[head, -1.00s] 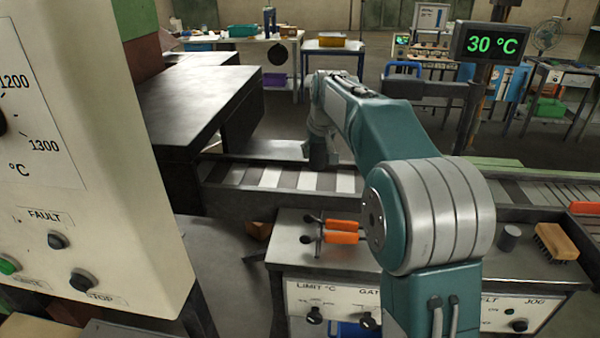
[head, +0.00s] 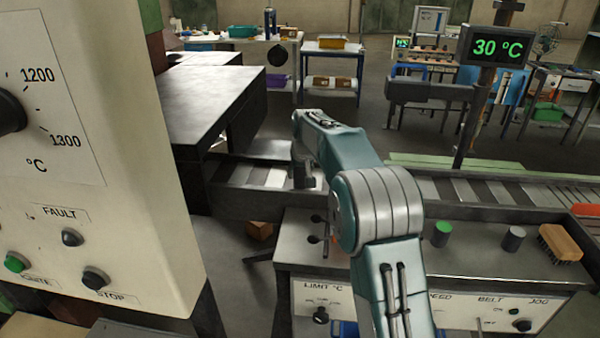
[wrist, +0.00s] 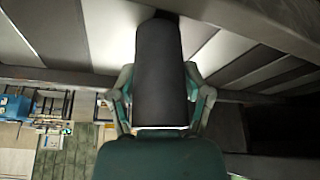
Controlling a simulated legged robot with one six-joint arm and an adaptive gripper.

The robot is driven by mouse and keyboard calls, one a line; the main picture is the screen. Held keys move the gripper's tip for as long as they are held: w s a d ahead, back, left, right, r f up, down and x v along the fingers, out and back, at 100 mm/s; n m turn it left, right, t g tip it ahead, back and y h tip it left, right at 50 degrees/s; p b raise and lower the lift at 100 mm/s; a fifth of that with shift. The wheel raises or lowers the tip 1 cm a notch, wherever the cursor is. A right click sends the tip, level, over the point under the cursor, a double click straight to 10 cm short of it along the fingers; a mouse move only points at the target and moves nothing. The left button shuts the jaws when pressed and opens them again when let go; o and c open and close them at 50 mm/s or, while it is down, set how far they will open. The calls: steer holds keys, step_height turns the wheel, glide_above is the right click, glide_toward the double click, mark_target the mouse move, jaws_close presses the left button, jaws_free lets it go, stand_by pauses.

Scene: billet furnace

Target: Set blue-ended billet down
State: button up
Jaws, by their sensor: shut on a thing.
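My gripper (wrist: 158,75) is shut on a dark grey cylindrical billet (wrist: 161,85), with one finger on each side of it. No blue end shows in the wrist view; the ends I can see look dark. The billet is over or against the light and dark slats of the conveyor (wrist: 100,35); I cannot tell whether it touches them. In the head view my gripper (head: 303,178) is low over the left part of the conveyor (head: 255,202), and the billet cannot be made out clearly there.
A console (head: 470,262) stands in front of the conveyor. It carries a green-topped cylinder (head: 442,236), a grey cylinder (head: 514,239) and a brush (head: 560,243). A furnace control panel (head: 90,200) fills the left side.

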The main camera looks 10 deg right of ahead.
steer(key=shift+d+r, duration=0.1)
steer(key=shift+d, duration=0.25)
steer(key=o, duration=1.4)
steer(key=shift+d, duration=0.25)
steer(key=shift+c, duration=0.2)
steer(key=shift+a, duration=0.4)
steer(key=v, duration=1.1)
steer(key=s+r, duration=0.5)
steer(key=s, duration=0.5)
steer(key=s+f, duration=0.3)
steer(key=s, duration=0.7)
steer(key=s+f, duration=0.3)
steer(key=s, duration=0.8)
steer(key=s+f+m+t, duration=0.1)
steer(key=s+f, duration=0.2)
steer(key=s, duration=0.7)
steer(key=shift+s+d, duration=0.25)
steer(key=shift+d, duration=0.1)
